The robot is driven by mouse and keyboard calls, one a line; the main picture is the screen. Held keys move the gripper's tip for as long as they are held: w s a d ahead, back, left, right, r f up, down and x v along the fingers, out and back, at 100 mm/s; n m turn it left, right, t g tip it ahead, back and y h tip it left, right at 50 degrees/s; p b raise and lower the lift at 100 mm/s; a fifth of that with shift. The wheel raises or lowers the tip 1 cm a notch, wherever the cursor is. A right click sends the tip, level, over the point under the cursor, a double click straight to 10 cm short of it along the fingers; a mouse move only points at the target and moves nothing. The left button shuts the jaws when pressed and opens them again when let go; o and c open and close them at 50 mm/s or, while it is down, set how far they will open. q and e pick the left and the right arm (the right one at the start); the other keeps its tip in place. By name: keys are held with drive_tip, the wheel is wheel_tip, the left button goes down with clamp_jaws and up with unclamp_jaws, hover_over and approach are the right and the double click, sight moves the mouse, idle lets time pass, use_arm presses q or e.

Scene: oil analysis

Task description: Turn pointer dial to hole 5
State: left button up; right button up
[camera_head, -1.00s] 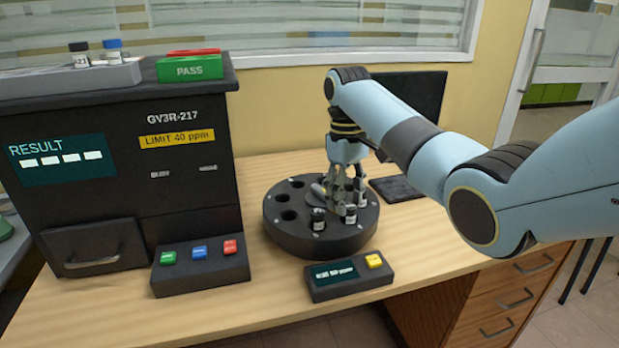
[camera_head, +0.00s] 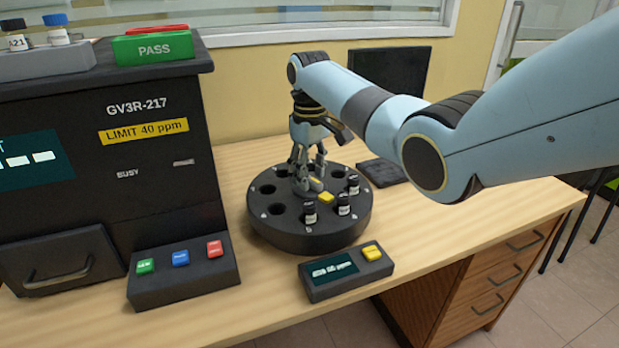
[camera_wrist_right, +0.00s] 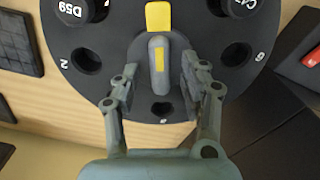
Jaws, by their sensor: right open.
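The pointer dial (camera_wrist_right: 158,62) is a grey knob with a yellow tip (camera_wrist_right: 158,17) at the centre of a round black carousel (camera_head: 262,228). In the head view the yellow tip (camera_head: 326,198) points toward the front right, between vials. My right gripper (camera_head: 310,180) is over the dial, pointing down. In the right wrist view its two fingers (camera_wrist_right: 159,85) stand open on either side of the knob, with a gap visible at each side. Black-capped vials (camera_head: 310,212) (camera_head: 343,205) (camera_head: 353,185) stand in some holes. My left gripper is not in view.
A small display box (camera_head: 330,281) with a yellow button stands in front of the carousel. A black analyser (camera_head: 150,185) and its button panel (camera_head: 185,278) are at the left. A dark monitor (camera_head: 395,75) stands behind.

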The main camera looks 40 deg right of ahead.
drive_tip(key=shift+f, duration=0.5)
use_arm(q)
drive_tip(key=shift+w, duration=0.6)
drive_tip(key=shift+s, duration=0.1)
use_arm(e)
drive_tip(key=shift+c, duration=0.2)
drive_tip(key=shift+c, duration=1.3)
clamp_jaws()
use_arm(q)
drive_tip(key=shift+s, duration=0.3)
